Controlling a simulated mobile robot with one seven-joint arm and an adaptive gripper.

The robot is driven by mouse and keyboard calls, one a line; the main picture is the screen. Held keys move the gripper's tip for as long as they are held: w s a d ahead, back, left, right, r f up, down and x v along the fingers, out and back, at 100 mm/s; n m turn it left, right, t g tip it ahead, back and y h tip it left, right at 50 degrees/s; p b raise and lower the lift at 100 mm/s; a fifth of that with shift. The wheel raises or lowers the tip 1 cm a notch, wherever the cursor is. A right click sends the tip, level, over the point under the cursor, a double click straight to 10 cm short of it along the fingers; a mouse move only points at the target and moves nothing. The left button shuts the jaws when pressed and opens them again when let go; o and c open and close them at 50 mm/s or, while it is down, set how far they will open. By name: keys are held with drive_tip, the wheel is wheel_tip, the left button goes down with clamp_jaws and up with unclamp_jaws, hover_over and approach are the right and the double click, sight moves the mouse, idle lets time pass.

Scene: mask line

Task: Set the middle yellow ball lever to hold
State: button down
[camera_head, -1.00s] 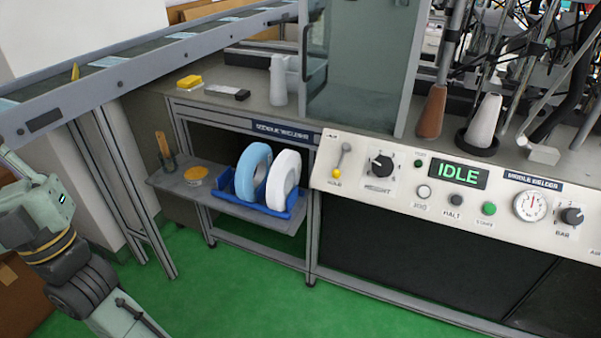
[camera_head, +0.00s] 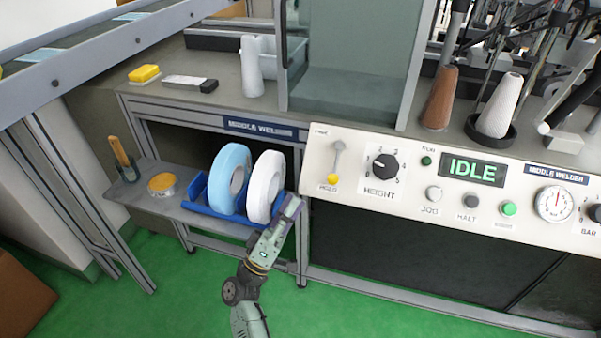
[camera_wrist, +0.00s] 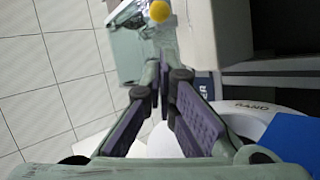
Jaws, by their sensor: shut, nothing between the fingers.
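The yellow ball lever (camera_head: 334,172) is on the left end of the cream welder panel. Its grey arm hangs down from its pivot, with the yellow ball at the low end, just above the HOLD label. A small, hard-to-read label is at the upper left of the lever. My gripper (camera_head: 296,203) is shut and empty, below and left of the ball, apart from it, in front of the shelf's right end. In the wrist view my fingers (camera_wrist: 165,82) show purple pads. A yellow ball (camera_wrist: 159,11) is beyond them at the top edge; it seems to be the lever's.
The HEIGHT knob (camera_head: 384,163) is right of the lever, then the green IDLE display (camera_head: 472,169) and several buttons. A blue tray (camera_head: 196,188) holding blue and white rolls is on the shelf left of my gripper. Green floor lies open below.

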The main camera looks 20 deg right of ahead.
sight(314, 171)
drive_tip(key=p+x, duration=0.1)
drive_tip(key=x, duration=0.3)
drive_tip(key=p+x, duration=0.1)
drive_tip(key=x, duration=0.3)
drive_tip(key=shift+s+r, duration=0.15)
drive_tip(key=shift+r, duration=0.2)
drive_tip(key=shift+w+d+r, duration=0.25)
drive_tip(key=shift+d+r, duration=0.05)
drive_tip(key=shift+d, duration=0.15)
